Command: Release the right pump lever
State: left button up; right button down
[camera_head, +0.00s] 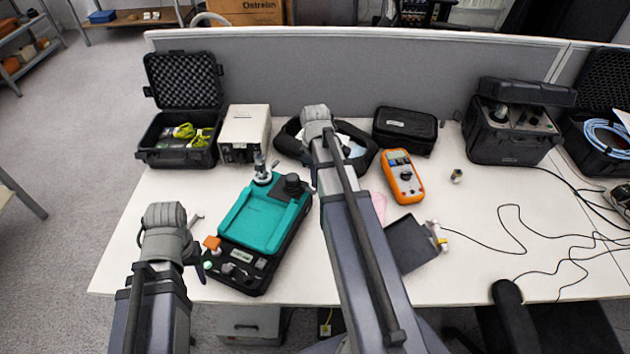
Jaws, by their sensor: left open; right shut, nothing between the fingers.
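The pump unit is a black device with a teal top (262,222) on the left half of the white table. A silver fitting (262,170) and a black round knob (292,184) stand at its far end. I cannot tell which part is the right pump lever. My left gripper (201,264) is open beside the device's near left corner. My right gripper (308,188) is shut and empty near the device's far right corner, mostly hidden by my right arm.
An open black case (178,160), a beige box (245,135) and a black pouch (405,130) stand along the grey partition (400,75). An orange multimeter (404,177) and dark flat plate (408,243) lie right of my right arm. Cables cross the right side.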

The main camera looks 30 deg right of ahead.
notch_tip(320, 180, up, 7)
jog(key=p, duration=0.6)
jog(key=shift+f, duration=0.1)
jog(key=s+a+m, duration=0.1)
jog(key=s+a, duration=0.3)
jog(key=a, duration=0.5)
jog(key=s+a+m, duration=0.1)
jog(key=s+a, duration=0.3)
jog(key=a, duration=0.6)
jog(key=s+a+m+h, duration=0.1)
jog(key=s+a, duration=0.3)
jog(key=a, duration=0.5)
jog(key=shift+a, duration=0.4)
